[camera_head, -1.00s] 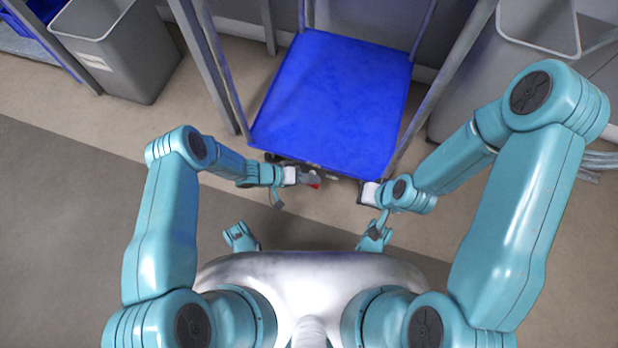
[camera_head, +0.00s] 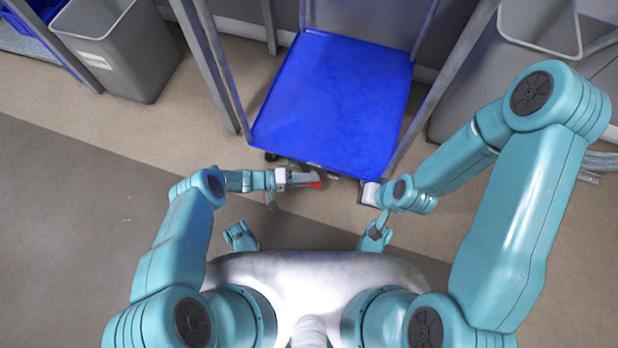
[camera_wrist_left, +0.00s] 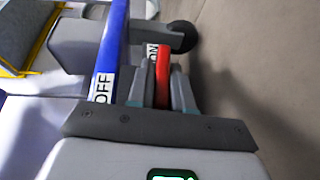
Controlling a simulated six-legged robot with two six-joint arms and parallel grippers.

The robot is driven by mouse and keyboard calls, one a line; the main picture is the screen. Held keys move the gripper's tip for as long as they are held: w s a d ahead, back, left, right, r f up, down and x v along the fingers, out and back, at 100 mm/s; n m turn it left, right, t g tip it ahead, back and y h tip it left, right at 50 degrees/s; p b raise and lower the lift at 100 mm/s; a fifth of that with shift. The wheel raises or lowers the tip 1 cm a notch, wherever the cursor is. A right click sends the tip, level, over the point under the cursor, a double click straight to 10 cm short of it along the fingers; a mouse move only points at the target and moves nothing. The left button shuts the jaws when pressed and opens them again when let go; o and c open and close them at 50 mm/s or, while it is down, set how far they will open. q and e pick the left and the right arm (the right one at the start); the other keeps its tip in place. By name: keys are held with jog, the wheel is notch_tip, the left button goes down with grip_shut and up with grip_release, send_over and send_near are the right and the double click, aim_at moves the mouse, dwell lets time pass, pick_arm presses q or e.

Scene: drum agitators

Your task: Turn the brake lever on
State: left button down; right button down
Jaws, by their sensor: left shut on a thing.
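The red brake lever (camera_wrist_left: 162,68) lies between the fingers of my left gripper (camera_wrist_left: 163,88) in the left wrist view, and they are shut on it. An ON label (camera_wrist_left: 152,54) is right beside the lever; an OFF label (camera_wrist_left: 103,88) is farther left. In the head view my left gripper (camera_head: 309,178) is at the near edge of the blue cart (camera_head: 335,95), with a bit of red under it. My right gripper (camera_head: 368,193) is by the cart's near right corner; its jaws are too small to read.
Grey metal posts (camera_head: 222,75) rise along the cart's sides. A grey bin (camera_head: 125,55) stands at the back left and another grey bin (camera_head: 535,30) at the back right. A dark caster (camera_wrist_left: 182,36) shows in the wrist view. The floor at left is clear.

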pick_arm(q)
jog(key=shift+w, duration=0.15)
jog(key=c, duration=1.1)
grip_release()
jog(key=a, duration=0.5)
jog(key=s+a+r, duration=0.1)
jog(key=a, duration=1)
jog(key=shift+s+a+r, duration=0.1)
jog(key=shift+s+r, duration=0.1)
jog(key=shift+r, duration=0.2)
